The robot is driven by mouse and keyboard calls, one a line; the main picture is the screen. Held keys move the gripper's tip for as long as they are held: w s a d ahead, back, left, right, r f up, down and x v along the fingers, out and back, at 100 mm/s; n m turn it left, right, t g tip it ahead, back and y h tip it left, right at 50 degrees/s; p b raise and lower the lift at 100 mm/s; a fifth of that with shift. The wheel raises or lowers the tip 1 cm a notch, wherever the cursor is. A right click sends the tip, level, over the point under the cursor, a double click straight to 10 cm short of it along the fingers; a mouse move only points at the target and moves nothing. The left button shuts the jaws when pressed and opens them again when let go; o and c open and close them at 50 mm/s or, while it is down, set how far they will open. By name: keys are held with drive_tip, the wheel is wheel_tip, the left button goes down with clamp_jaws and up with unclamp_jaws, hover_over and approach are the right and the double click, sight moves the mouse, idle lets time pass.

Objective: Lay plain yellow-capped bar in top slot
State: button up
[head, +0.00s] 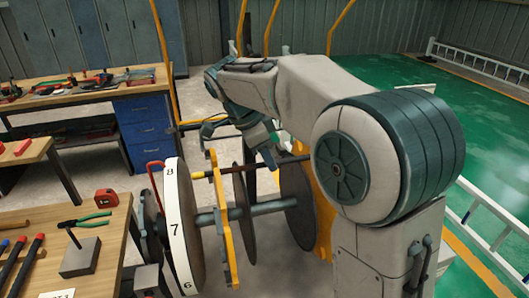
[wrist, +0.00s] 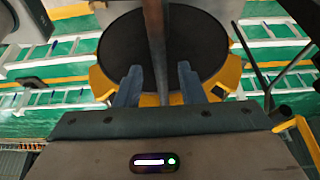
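A dark bar (head: 240,168) lies roughly level across the top of the cage jig, from the near yellow plate (head: 222,215) toward the far yellow plate (head: 322,205). My gripper (head: 268,158) is over the bar's middle. In the wrist view the bar (wrist: 157,50) runs between the two fingers of my gripper (wrist: 158,85), with a gap on each side, so the gripper looks open around it. The far seating of the bar is partly hidden by my arm.
A white numbered wheel (head: 177,225) with a red handle stands at the jig's near end. Dark discs (head: 298,205) sit along its shaft. A bench (head: 115,225) at left holds red- and blue-ended bars (head: 25,265), pliers and a tape measure. Green floor lies beyond.

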drive_tip(key=w+v, duration=0.1)
drive_tip(key=v, duration=1.1)
drive_tip(key=s+d+f+n+t+y, duration=0.1)
drive_tip(key=s+d+f+n+y, duration=0.1)
drive_tip(key=s+d+f+n, duration=0.5)
drive_tip(key=s+d+f+n+t+y, duration=0.1)
drive_tip(key=s+d+f+n+y, duration=0.1)
drive_tip(key=s+d+f+n, duration=0.6)
drive_tip(key=s+f+n, duration=0.1)
drive_tip(key=s+f, duration=0.2)
drive_tip(key=s, duration=0.4)
drive_tip(key=shift+s+f+t+y, duration=0.2)
drive_tip(key=shift+t+y, duration=0.1)
drive_tip(key=shift+a, duration=0.1)
